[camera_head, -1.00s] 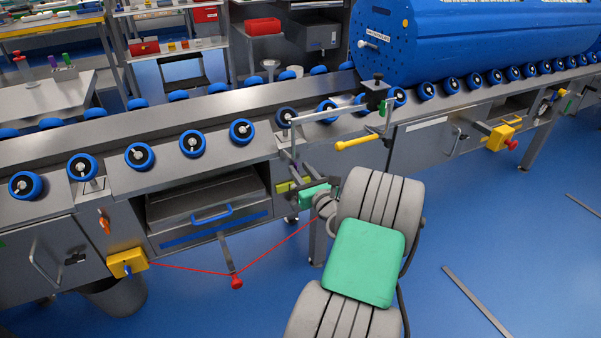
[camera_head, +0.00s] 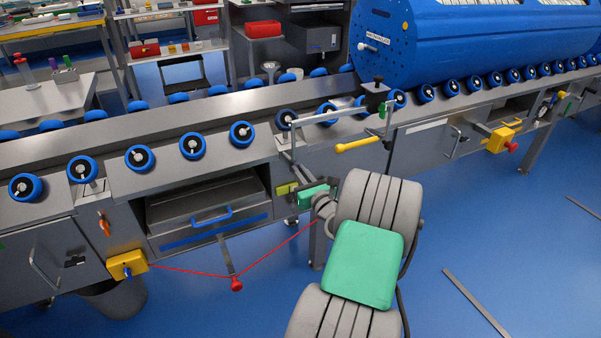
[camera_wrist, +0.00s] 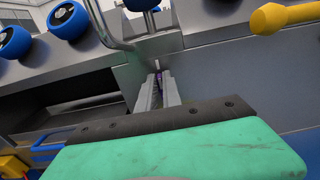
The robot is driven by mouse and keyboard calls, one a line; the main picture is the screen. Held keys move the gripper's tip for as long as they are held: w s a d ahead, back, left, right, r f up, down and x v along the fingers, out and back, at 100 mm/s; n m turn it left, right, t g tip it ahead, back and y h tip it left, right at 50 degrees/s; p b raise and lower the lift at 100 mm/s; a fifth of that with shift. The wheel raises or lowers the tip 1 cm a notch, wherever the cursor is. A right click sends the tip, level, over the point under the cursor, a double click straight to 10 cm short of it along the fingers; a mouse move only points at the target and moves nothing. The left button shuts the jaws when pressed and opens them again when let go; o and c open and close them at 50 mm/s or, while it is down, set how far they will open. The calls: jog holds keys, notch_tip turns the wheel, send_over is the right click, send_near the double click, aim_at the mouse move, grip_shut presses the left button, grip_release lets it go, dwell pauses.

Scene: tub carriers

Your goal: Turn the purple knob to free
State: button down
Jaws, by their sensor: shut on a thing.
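The purple knob (camera_wrist: 160,76) shows as a small sliver between my fingertips in the wrist view. It sits at the front face of the grey roller bench, and most of it is covered by the fingers. My gripper (camera_wrist: 158,88) is shut on it, with one grey finger on each side. In the head view my gripper (camera_head: 291,172) reaches the bench front below the rollers. The knob is hidden there, and its turn angle and any markings cannot be read.
A bent metal rail (camera_head: 335,117) stands just above my gripper. A yellow handle (camera_head: 357,145) sticks out to its right. A red cord (camera_head: 190,270) runs low along the front to a yellow box (camera_head: 127,264). A blue drum (camera_head: 430,40) lies on the rollers. Blue floor is open at right.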

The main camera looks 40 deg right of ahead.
dwell(0.4)
jog(key=n+b, duration=0.1)
jog(key=n, duration=0.3)
jog(key=a+f+n, duration=0.1)
jog(key=n, duration=0.3)
jog(key=n+b, duration=0.1)
jog(key=n, duration=0.4)
jog(key=shift+w+a+f+b, duration=0.2)
jog(key=shift+w+a+b, duration=0.05)
jog(key=shift+a+b, duration=0.1)
jog(key=n+b, duration=0.1)
jog(key=n, duration=0.2)
jog(key=n+b, duration=0.1)
jog(key=shift+f+n+b, duration=0.3)
jog(key=shift+n+b, duration=0.05)
jog(key=shift+n, duration=0.05)
jog(key=c, duration=1.5)
grip_release()
